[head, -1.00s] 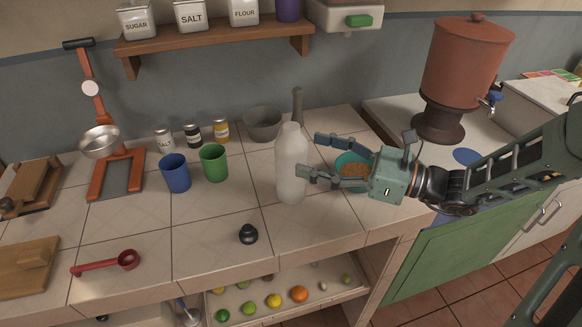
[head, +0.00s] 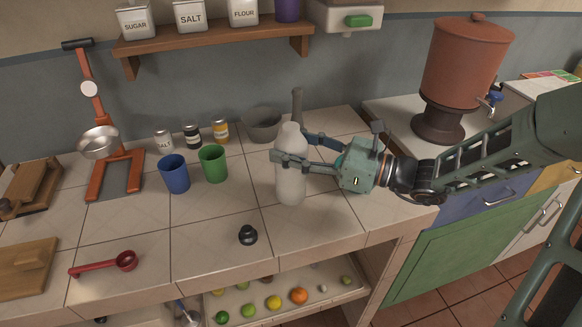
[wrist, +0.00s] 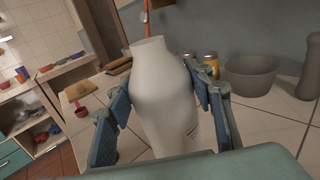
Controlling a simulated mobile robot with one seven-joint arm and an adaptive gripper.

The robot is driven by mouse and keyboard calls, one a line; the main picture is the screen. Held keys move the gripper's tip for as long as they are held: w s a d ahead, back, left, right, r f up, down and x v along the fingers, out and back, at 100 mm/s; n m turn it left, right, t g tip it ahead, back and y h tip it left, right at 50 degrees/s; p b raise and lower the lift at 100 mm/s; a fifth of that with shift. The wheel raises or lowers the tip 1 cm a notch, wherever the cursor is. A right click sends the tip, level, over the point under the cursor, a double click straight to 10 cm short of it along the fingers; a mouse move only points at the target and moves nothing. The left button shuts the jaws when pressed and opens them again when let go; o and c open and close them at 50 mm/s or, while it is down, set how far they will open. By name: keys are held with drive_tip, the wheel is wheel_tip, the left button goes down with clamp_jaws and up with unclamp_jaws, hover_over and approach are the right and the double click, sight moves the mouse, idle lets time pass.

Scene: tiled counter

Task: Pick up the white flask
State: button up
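The white flask (head: 290,185) stands upright on the tiled counter, right of the green cup. It also fills the middle of the wrist view (wrist: 160,95). My gripper (head: 288,146) reaches in from the right at the flask's upper body. One finger passes in front of the flask and the other lies behind it. In the wrist view the spread fingers stand on both sides of the flask, close to its surface. I cannot tell whether they touch it. Part of the flask's front is hidden by the near finger in the head view.
A blue cup (head: 175,175) and a green cup (head: 214,164) stand to the left. A grey bowl (head: 262,124) and a tall grey object (head: 297,104) are behind the flask. A small black object (head: 248,235) lies in front. The counter's front middle is mostly clear.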

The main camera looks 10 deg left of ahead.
sight(299, 133)
clamp_jaws()
drive_tip(key=shift+r, duration=0.15)
drive_tip(key=shift+r, duration=0.45)
wheel_tip(299, 133, up, 3)
drive_tip(key=shift+f+p, duration=0.15)
drive_tip(key=shift+p, duration=0.45)
drive_tip(key=s+d+r+p, duration=0.3)
drive_tip(key=s+d+r, duration=0.5)
drive_tip(key=s, duration=0.3)
drive_tip(key=shift+s+r, duration=0.2)
drive_tip(key=shift+r, duration=0.45)
drive_tip(key=shift+d, duration=0.1)
